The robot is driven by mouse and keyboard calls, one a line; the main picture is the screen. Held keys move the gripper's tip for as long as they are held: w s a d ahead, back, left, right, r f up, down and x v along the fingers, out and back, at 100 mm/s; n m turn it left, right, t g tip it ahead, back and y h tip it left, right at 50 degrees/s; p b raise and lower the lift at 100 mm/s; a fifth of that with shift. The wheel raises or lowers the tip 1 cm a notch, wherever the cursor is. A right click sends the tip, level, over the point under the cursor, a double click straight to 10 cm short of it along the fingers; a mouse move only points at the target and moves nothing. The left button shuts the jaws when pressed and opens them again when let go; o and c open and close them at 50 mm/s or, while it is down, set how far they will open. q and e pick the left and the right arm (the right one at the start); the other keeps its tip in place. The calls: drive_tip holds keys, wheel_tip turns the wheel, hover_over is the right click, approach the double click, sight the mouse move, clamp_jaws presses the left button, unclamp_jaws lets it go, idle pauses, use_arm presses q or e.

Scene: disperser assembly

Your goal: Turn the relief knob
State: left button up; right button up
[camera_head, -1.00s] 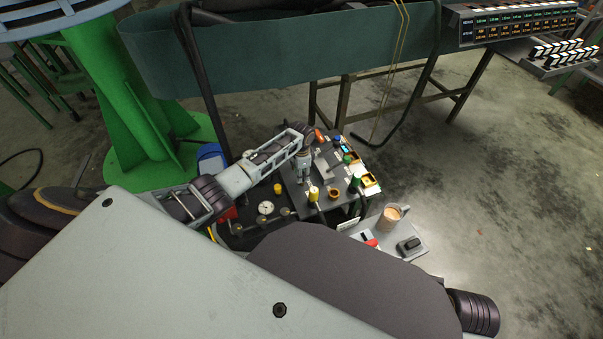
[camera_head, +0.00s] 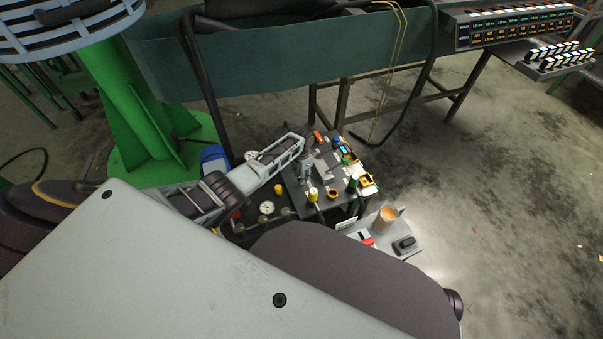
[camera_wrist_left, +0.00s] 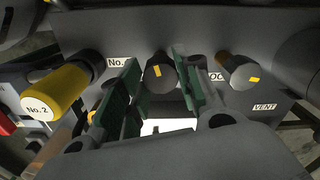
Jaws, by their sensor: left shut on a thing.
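My left gripper (camera_head: 307,180) is over the panel unit in the head view. In the left wrist view its two green-padded fingers (camera_wrist_left: 160,90) stand on either side of a dark round knob (camera_wrist_left: 161,72) with a yellow mark, and the gripper is shut on it. No label reading "relief" is legible; the labels near this knob are partly hidden by the fingers. A second dark knob (camera_wrist_left: 240,71) with a yellow mark is to the right, above a "VENT" label (camera_wrist_left: 265,106). My right gripper is not in view.
A yellow cylinder (camera_wrist_left: 58,92) marked "No. 2" stands left of the fingers. In the head view, a round gauge (camera_head: 267,208) sits left of the panel, and a tray (camera_head: 413,248) with a mug (camera_head: 386,217) stands to the right. A green pedestal (camera_head: 150,110) is behind left.

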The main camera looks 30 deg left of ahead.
use_arm(q)
drive_tip(key=o, duration=1)
drive_tip(key=shift+r, duration=0.15)
drive_tip(key=shift+r, duration=5.9)
